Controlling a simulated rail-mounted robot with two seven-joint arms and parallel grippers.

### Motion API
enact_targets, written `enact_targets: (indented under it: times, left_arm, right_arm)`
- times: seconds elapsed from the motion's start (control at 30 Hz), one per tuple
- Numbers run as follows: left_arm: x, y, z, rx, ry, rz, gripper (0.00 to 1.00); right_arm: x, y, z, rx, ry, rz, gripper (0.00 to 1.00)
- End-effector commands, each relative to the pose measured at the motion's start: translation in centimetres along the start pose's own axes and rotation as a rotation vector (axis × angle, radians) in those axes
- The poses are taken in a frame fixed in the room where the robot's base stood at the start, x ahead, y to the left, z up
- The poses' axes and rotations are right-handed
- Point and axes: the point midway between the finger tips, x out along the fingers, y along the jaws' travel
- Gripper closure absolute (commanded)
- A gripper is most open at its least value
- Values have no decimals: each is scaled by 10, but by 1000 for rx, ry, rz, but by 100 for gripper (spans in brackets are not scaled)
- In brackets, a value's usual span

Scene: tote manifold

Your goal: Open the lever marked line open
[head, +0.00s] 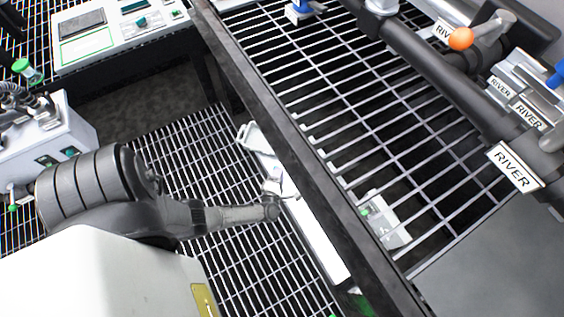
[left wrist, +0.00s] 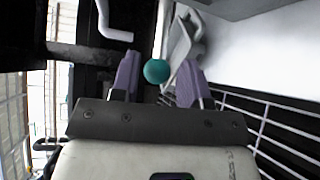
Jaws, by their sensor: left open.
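My left gripper (head: 274,192) is low over the floor grating beside a long white box in the head view; its fingers are too small to make out there. In the left wrist view its purple fingers (left wrist: 158,84) are open. A teal ball knob (left wrist: 156,71) shows between them, apart from both fingers as far as I can tell. A grey bent bracket (left wrist: 182,50) is just behind it. I cannot read a "line open" mark. An orange ball lever (head: 461,38) is on the pipework at the upper right. My right gripper is out of view.
The long white box (head: 318,240) lies close to my left gripper. A dark beam (head: 290,140) runs diagonally beside it. Pipework with RIVER labels (head: 515,167) is at the right. A white control panel (head: 120,30) is at the upper left. Open grating (head: 190,150) lies left of the gripper.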

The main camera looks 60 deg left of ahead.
Motion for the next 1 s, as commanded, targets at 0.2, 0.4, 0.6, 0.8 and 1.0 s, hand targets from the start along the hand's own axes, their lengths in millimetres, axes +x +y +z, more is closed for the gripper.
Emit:
enact_targets:
  times: [0.2, 0.4, 0.6, 0.8, 1.0]
  left_arm:
    - [31, -2, 0, 1, -1, 1, 59]
    - [44, -1, 0, 2, -1, 0, 59]
    - [48, 0, 0, 1, -1, -1, 59]
    - [48, 0, 0, 1, 0, -1, 59]
    - [48, 0, 0, 1, 0, -1, 78]
  right_arm:
    - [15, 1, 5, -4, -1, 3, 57]
    - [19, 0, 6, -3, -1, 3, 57]
    - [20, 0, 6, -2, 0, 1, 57]
    - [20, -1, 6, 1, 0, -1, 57]
    - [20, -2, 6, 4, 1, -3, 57]
